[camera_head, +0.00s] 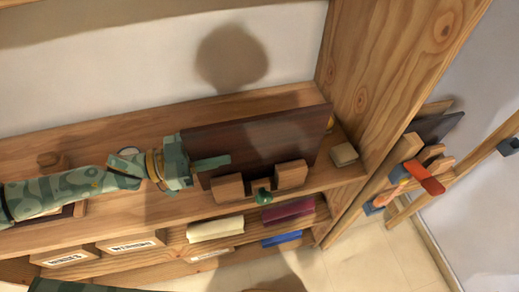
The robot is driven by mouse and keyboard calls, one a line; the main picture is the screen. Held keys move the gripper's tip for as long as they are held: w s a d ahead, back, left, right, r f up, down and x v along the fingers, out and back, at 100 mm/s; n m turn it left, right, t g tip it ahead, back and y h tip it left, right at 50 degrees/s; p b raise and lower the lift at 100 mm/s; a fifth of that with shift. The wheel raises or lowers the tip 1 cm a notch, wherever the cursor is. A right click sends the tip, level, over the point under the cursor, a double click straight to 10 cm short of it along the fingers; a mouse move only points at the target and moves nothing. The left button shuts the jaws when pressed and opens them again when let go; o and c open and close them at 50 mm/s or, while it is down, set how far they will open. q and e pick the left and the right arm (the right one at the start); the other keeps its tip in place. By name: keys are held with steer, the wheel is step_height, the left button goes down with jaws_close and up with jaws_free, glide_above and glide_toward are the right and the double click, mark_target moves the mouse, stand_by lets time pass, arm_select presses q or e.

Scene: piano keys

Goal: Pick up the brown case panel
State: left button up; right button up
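The brown case panel (270,140) is a dark brown board standing on edge on the wooden shelf, behind two light wooden blocks (228,187). My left gripper (212,163) is at the panel's left end, with one finger lying across its front face. The other finger is hidden, apparently by the panel, so I cannot tell whether the gripper is closed on it. My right gripper is not in view.
A small green object (263,195) sits between the blocks. A small tan block (344,154) lies right of the panel, near the wooden upright (375,90). A lower shelf holds cream (215,229), maroon (288,211) and blue (282,239) pieces. Labelled bins (131,242) stand lower left.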

arm_select(q)
jaws_close()
steer(key=shift+r, duration=0.1)
